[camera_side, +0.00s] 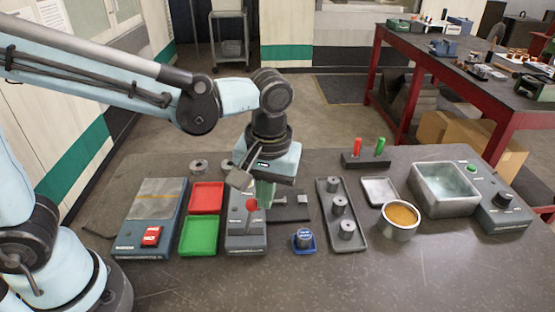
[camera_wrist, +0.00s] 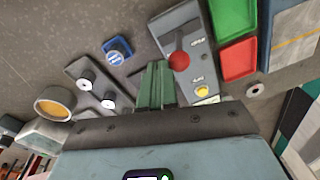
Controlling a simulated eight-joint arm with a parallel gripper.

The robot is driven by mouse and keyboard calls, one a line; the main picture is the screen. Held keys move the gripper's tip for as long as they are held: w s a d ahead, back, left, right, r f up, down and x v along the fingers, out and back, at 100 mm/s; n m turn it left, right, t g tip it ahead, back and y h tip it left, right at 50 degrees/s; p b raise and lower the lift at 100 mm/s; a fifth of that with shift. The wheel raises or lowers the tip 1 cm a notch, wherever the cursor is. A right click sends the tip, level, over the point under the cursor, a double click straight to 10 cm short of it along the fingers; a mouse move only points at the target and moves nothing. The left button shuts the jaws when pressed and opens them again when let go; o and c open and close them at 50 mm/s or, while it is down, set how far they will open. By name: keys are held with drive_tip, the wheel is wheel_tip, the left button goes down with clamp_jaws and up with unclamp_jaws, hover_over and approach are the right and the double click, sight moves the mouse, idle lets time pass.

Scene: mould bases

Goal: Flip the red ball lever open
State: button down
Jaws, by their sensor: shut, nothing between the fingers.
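The red ball lever (camera_side: 251,204) stands on a grey control box (camera_side: 246,242) in the middle of the table. In the wrist view the red ball (camera_wrist: 180,61) shows on the box, with a yellow button (camera_wrist: 202,91) beside it. My gripper (camera_side: 264,196) is just behind and to the right of the ball in the side view. Its green fingers (camera_wrist: 156,72) are together and empty. In the wrist view they lie just left of the ball; whether they touch it I cannot tell. The fingers and wrist hide part of the box's far end in the side view.
Red (camera_side: 206,197) and green (camera_side: 198,234) trays and a hotplate-like unit (camera_side: 150,208) stand to the left. A blue-based pot (camera_side: 304,240), a grey tray with metal cylinders (camera_side: 329,190) and a round tan-filled pan (camera_side: 400,217) stand to the right. The table's front is clear.

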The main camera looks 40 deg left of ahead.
drive_tip(key=shift+s+a+r, duration=0.3)
drive_tip(key=shift+s+a, duration=0.45)
drive_tip(key=shift+s+a+t+h, duration=1.1)
drive_tip(key=shift+s+a+t, duration=0.1)
drive_tip(key=shift+s+a, duration=0.35)
drive_tip(key=shift+s+f, duration=0.1)
wheel_tip(320, 180, up, 12)
drive_tip(key=d, duration=0.1)
drive_tip(key=shift+s, duration=0.35)
drive_tip(key=shift+d+f, duration=0.1)
